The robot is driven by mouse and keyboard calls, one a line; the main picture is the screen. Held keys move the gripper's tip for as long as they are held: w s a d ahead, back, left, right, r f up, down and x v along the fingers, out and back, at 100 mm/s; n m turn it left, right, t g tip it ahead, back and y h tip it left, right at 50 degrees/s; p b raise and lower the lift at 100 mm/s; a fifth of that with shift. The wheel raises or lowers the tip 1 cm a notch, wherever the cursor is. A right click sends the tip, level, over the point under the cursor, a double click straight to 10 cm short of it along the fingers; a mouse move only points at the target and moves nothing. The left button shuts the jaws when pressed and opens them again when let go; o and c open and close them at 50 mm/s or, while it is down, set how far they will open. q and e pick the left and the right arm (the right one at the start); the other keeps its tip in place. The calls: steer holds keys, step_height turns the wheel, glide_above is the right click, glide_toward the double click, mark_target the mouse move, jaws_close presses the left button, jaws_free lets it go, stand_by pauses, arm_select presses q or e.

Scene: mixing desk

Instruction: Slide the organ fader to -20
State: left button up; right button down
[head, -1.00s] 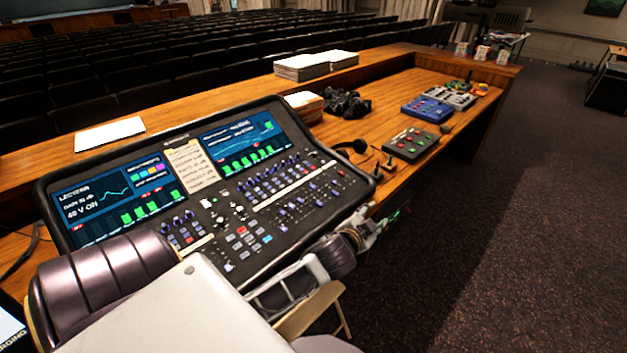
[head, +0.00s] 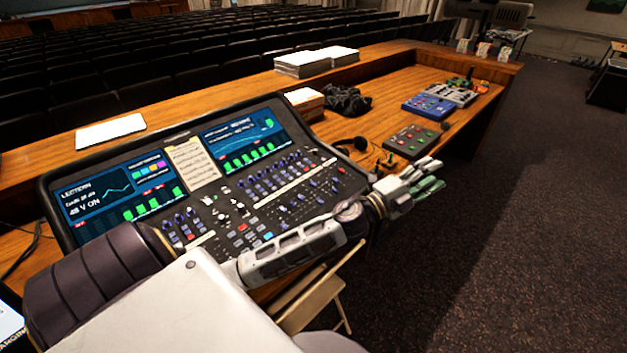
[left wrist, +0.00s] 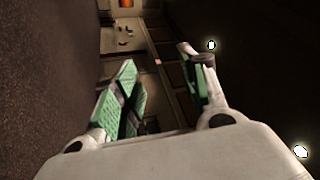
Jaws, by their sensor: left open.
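The mixing desk (head: 45,197) is a large black console with two lit screens and many knobs, buttons and faders. Its right-hand control panel (head: 300,198) holds rows of small faders and knobs. The labels are too small to read, so I cannot tell which one is the organ fader. My left gripper (head: 430,175) is beyond the console's right edge, apart from the controls, with its green-padded fingers pointing right. In the left wrist view my left gripper (left wrist: 157,60) is open with nothing between its fingers. My left forearm covers the console's front right edge. My right gripper is out of sight.
A headset (head: 350,146), a grey button box (head: 411,141) and a blue box (head: 428,108) lie on the wooden desk beyond the console. Paper stacks (head: 302,65) stand on the back ledge. A folding chair (head: 318,297) stands below my left forearm. The carpet at right is clear.

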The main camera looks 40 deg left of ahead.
arm_select(q)
steer(key=d+r+m+g+h, duration=0.1)
steer(key=d+m+g+h, duration=0.35)
steer(key=m, duration=0.35)
steer(key=m+g+y+p, duration=0.2)
steer(key=m+g+y, duration=0.7)
steer(key=g+y, duration=0.6)
glide_above(313, 183)
steer(key=d, duration=0.2)
step_height(313, 183, down, 7)
steer(key=shift+a, duration=0.15)
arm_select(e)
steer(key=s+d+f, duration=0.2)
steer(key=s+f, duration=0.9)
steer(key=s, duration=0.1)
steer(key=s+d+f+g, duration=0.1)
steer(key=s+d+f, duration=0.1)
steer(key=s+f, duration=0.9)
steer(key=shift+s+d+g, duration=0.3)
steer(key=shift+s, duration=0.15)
arm_select(q)
steer(key=shift+s+f, duration=0.1)
steer(key=shift+f, duration=0.05)
